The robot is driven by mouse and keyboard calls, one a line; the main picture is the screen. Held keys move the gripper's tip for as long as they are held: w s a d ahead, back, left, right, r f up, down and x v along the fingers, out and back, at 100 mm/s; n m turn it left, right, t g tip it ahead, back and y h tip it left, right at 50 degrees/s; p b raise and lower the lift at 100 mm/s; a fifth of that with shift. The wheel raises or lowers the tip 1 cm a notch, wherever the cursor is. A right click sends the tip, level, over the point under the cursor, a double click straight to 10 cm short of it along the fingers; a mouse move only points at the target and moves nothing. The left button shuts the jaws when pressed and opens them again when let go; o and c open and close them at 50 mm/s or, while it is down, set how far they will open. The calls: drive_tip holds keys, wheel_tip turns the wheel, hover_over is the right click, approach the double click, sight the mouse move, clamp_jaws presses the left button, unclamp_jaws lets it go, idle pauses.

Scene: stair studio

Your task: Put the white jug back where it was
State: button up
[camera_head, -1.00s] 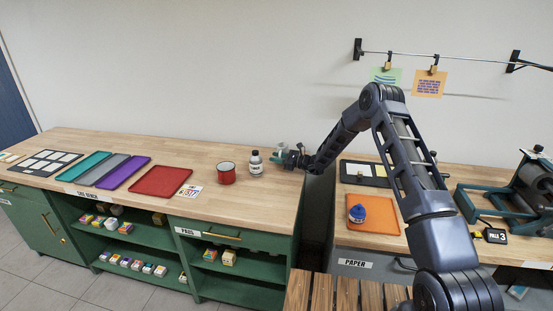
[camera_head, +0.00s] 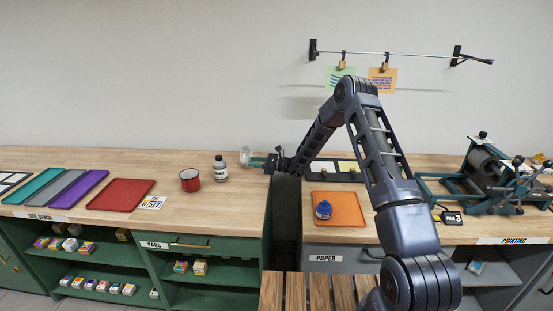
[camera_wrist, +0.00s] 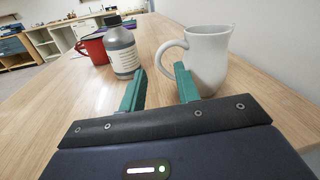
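The white jug (camera_wrist: 208,62) stands upright on the wooden side bench in the wrist view, its handle pointing left. In the head view it is a small pale shape (camera_head: 246,153), mostly hidden behind my gripper. My gripper (camera_wrist: 157,78) has its two green fingers apart, with nothing held between them. The right fingertip overlaps the jug's lower body and the handle is just beyond the gap; I cannot tell whether they touch. In the head view my gripper (camera_head: 262,162) is low over the bench's right end.
A grey bottle with a black cap (camera_wrist: 121,50) and a red mug (camera_wrist: 93,47) stand left of the jug. Red (camera_head: 121,195), purple and teal trays lie further left.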

drive_tip(key=s+d+r+n+g+h, duration=0.1)
drive_tip(key=s+d+r+n+h, duration=0.1)
drive_tip(key=s+d+r+n, duration=0.35)
drive_tip(key=s+d+r+n+g+h, duration=0.25)
drive_tip(key=s+d+r, duration=0.4)
drive_tip(key=r, duration=0.45)
drive_tip(key=s+d+r+n+g+h, duration=0.1)
drive_tip(key=s+d+r+n+h, duration=0.3)
drive_tip(key=s+r, duration=0.35)
drive_tip(key=s+d+r+n+t+h, duration=0.2)
drive_tip(key=s+d+h, duration=0.1)
drive_tip(key=s+d, duration=0.6)
drive_tip(key=s+d+r+n+t+h, duration=0.2)
drive_tip(key=s+d+r+h, duration=0.1)
drive_tip(key=s+d, duration=0.7)
drive_tip(key=s+d+r+n+t+h, duration=0.2)
drive_tip(key=s+d+r+h, duration=0.1)
drive_tip(key=s+d, duration=0.7)
drive_tip(key=shift+d, duration=0.25)
